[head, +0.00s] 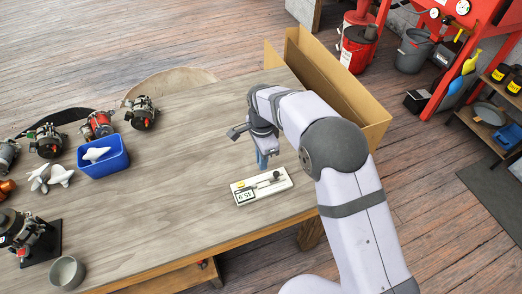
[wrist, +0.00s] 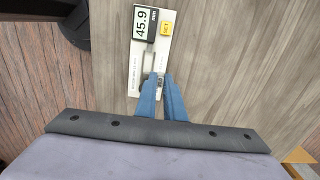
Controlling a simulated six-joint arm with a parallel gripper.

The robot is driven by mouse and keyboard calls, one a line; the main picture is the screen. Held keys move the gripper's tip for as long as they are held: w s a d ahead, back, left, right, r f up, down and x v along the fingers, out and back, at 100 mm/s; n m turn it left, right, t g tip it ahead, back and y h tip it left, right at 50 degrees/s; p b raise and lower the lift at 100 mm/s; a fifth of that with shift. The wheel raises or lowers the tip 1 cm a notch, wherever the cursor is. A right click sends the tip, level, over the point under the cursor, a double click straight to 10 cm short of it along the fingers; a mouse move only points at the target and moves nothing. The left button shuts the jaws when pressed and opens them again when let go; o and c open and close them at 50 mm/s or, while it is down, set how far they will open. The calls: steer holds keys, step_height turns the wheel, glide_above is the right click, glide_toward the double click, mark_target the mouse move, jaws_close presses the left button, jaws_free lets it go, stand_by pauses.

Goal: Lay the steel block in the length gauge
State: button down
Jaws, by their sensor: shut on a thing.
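The length gauge (head: 245,200) is a flat white device lying on the table near its front right edge. In the wrist view its white body (wrist: 137,80) carries a display reading 45.9 and a yellow SET button. My gripper (head: 262,162) points down above the gauge, its blue fingers close together. In the wrist view the fingertips of my gripper (wrist: 161,80) overlap the gauge's lower end. A small grey bit of the steel block (wrist: 161,79) shows between them; the rest is hidden by the fingers. I cannot tell whether the block touches the gauge.
The wooden table (head: 170,215) is clear around the gauge. A blue bin (head: 105,160) with white pieces, several alternators and a grey cup (head: 67,272) stand to the left. An open cardboard box (head: 335,85) stands beyond the table's right end.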

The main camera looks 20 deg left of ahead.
steer(key=shift+s+d+r, duration=0.1)
steer(key=shift+s+d, duration=0.25)
steer(key=shift+s, duration=0.25)
steer(key=shift+s+d+r, duration=0.1)
steer(key=shift+s+d, duration=0.25)
steer(key=shift+s, duration=0.2)
steer(key=shift+f, duration=0.2)
steer(key=b, duration=0.4)
glide_above(263, 184)
steer(key=shift+f, duration=2.3)
steer(key=shift+p, duration=0.4)
steer(key=shift+f+b, duration=0.3)
steer(key=shift+f, duration=0.65)
steer(key=c, duration=1.8)
jaws_free()
steer(key=shift+o, duration=0.2)
steer(key=shift+r, duration=0.1)
